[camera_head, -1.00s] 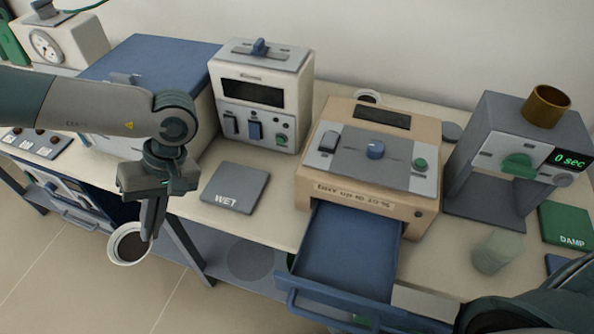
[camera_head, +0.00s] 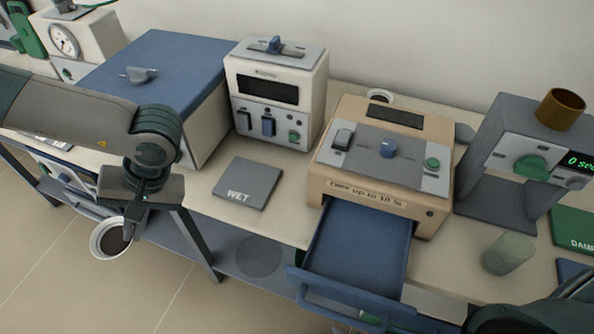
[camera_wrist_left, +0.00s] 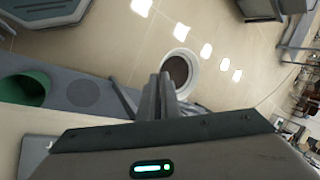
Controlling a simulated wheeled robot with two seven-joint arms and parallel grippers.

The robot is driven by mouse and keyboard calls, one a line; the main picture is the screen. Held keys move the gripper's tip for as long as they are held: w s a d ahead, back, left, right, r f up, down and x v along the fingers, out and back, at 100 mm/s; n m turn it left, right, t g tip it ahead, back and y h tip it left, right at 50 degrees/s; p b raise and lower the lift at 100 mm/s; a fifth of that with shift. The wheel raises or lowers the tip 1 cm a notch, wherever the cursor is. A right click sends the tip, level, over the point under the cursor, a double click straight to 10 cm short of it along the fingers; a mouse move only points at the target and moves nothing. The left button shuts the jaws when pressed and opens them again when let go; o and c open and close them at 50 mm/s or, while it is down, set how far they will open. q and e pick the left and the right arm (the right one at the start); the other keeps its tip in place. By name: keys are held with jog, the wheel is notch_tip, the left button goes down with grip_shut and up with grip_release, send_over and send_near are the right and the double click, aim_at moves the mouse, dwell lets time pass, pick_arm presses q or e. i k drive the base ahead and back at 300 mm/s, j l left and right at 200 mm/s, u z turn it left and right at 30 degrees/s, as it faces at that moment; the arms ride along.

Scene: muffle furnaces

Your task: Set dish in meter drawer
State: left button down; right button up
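The dish (camera_head: 110,239) is a white round bowl with dark brown contents, in front of the bench's left part. My left gripper (camera_head: 135,232) is shut on its rim and holds it clear of the bench, over the floor. The left wrist view shows the dish (camera_wrist_left: 180,70) just past the closed fingers (camera_wrist_left: 161,97). The tan meter (camera_head: 378,165) stands on the bench with its blue drawer (camera_head: 357,245) pulled open. The drawer's visible floor is empty. My right gripper is not in view; only a dark part of my body shows at the lower right.
A grey WET plate (camera_head: 247,183) lies left of the meter, and a green DAMP plate (camera_head: 578,228) at the right. A frosted cup (camera_head: 508,253) stands right of the drawer. A grey device (camera_head: 530,135) carries a brass cup (camera_head: 560,107). A blue-topped box (camera_head: 160,75) stands behind my left arm.

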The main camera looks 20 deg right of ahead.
aim_at(360, 246)
jog(key=k+j, duration=0.1)
jog(key=j, duration=0.2)
jog(key=k+j, duration=0.15)
jog(key=j, duration=0.15)
jog(key=k+j, duration=0.1)
jog(key=j, duration=0.2)
jog(key=z, duration=1.75)
